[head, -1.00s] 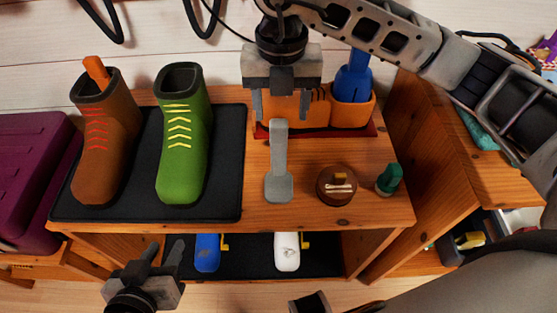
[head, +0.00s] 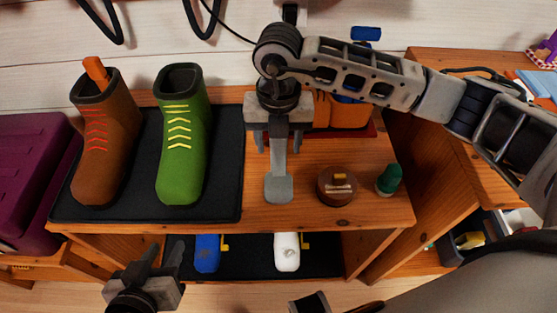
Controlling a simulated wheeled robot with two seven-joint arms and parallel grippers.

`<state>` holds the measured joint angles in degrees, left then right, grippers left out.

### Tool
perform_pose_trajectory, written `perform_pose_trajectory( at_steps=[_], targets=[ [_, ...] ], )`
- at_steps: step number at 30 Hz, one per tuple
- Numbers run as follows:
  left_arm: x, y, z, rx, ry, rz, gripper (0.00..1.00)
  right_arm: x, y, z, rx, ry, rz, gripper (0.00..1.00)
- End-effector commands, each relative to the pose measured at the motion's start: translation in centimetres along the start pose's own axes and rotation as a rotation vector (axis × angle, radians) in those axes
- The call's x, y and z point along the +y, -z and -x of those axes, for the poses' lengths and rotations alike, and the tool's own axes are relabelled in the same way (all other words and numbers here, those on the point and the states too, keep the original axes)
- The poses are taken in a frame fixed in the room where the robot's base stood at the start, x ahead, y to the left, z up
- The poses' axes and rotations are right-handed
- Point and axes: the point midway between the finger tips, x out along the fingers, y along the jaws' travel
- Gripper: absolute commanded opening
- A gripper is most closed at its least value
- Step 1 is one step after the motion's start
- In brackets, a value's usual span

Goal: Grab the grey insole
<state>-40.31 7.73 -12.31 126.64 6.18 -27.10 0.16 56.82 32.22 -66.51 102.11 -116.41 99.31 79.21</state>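The grey insole (head: 279,188) lies on the wooden bench top, right of the dark mat, its wider end toward the front edge. Its far end is partly hidden under my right gripper. My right gripper (head: 278,146) is open above the insole's far part, with one finger on each side of it. Gaps show between the fingers and the insole; I cannot tell how far down the fingertips reach. My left gripper (head: 163,257) is open and empty in front of the bench, at the lower left.
A brown boot (head: 106,145) and a green boot (head: 181,140) stand on the dark mat (head: 226,195). A round brown tin (head: 337,188) and a green-capped item (head: 389,180) stand right of the insole. An orange caddy (head: 345,113) is behind. A lower shelf holds blue and white items.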

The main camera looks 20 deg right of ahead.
Motion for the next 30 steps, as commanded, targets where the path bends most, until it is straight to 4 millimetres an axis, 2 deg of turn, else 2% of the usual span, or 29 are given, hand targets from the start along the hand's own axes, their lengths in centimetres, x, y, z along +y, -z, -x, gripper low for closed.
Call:
perform_pose_trajectory(
  at_steps=[1, 5, 14, 20, 23, 30],
  targets=[
    [0.0, 0.0, 0.0, 0.001, 0.0, 0.0, 0.36, 0.0, 0.0, 0.0, 0.0, 0.0, 0.0, 0.37],
    [0.0, 0.1, 0.0, 0.001, 0.0, 0.0, 0.36, 0.0, 0.0, 0.0, 0.0, 0.0, 0.0, 0.01],
    [0.0, 0.3, 0.1, 0.007, 0.0, -0.001, 0.36, 0.0, 0.0, 0.2, -0.001, -0.001, 0.0, 0.0],
    [0.0, 0.4, 0.0, 0.011, 0.0, -0.001, 0.36, 0.1, -0.1, 1.6, -0.004, -0.002, 0.0, 0.0],
    [0.0, 0.3, 0.0, 0.011, 0.0, -0.002, 0.36, 0.1, -0.1, 3.2, -0.006, -0.004, 0.001, 0.0],
    [0.0, 0.6, 0.2, 0.01, 0.0, -0.002, 0.36, -1.5, 4.1, 8.6, -0.006, -0.005, 0.005, 0.0]
  ],
)
